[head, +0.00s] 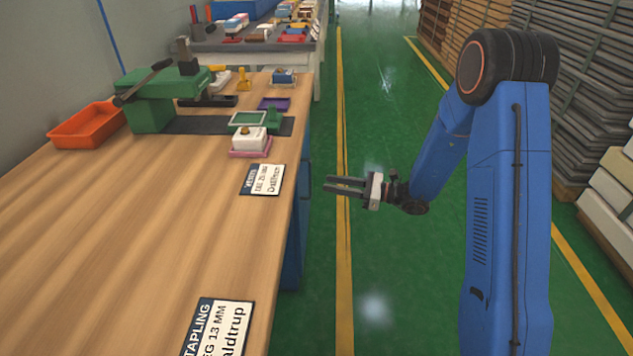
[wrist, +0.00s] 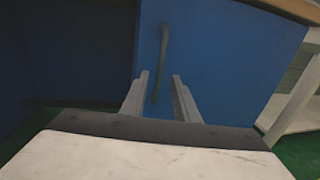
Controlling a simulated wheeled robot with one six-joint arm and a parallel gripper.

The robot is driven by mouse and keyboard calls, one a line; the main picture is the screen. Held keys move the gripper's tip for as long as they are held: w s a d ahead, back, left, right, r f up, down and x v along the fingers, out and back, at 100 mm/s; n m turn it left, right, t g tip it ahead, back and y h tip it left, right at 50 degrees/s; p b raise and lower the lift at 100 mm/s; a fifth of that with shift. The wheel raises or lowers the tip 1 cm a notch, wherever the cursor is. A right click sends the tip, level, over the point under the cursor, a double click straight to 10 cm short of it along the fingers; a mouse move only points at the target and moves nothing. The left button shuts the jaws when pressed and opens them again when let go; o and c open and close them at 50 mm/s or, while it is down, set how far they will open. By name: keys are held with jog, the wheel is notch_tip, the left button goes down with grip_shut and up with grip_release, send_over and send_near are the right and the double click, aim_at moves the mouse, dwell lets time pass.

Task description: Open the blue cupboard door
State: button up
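The blue cupboard door (wrist: 220,60) fills the middle and right of the wrist view. Its long vertical handle (wrist: 164,50) is dark and slightly tilted in the picture. My gripper (wrist: 160,80) is open, and the handle's lower part shows between its two fingers with gaps on both sides. I cannot tell how deep the handle sits between them. In the head view my gripper (head: 330,185) points left toward the bench side, where only a narrow blue strip of the cupboard (head: 295,235) shows below the worktop.
The wooden worktop (head: 130,260) overhangs the cupboard and carries a green machine (head: 150,100), an orange tray (head: 87,125) and labels. A dark blue recess or panel (wrist: 65,50) lies left of the door. The green floor (head: 400,290) is clear; stacked slabs (head: 590,110) stand right.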

jog(key=x, duration=0.6)
jog(key=shift+c, duration=0.7)
grip_shut()
